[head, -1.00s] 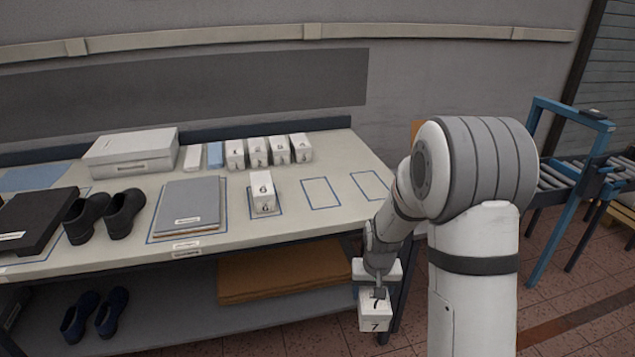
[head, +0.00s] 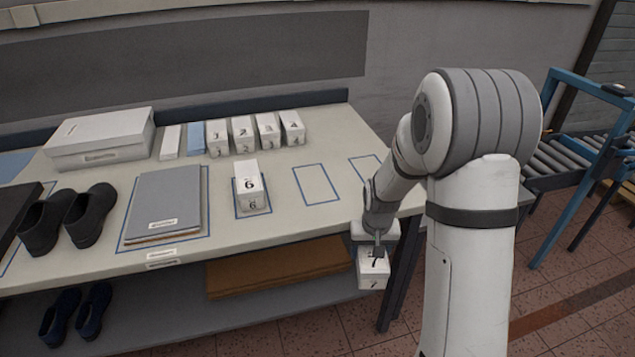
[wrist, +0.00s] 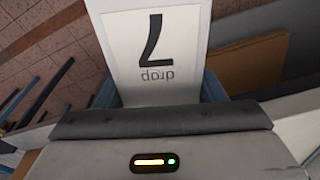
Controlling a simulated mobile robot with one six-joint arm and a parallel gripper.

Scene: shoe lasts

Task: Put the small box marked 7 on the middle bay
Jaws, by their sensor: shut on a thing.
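The small white box marked 7 (head: 372,274) is held by my gripper (head: 378,252) in front of the table's front edge, off the table. In the wrist view the box (wrist: 188,50) shows its 7 upside down, with a word printed by it. My gripper is shut on the box. The middle bay (head: 316,184) is an empty blue outline on the table. To its left, a box marked 6 (head: 249,187) stands in another outlined bay. A third outlined bay (head: 366,168), to the right, is partly hidden by my arm; its visible part is bare.
Several small numbered boxes (head: 242,133) stand in a row at the back of the table (head: 282,235). A large white box (head: 98,138), grey folders (head: 165,198) and black shoes (head: 70,215) lie to the left. A roller conveyor (head: 560,160) stands at the right.

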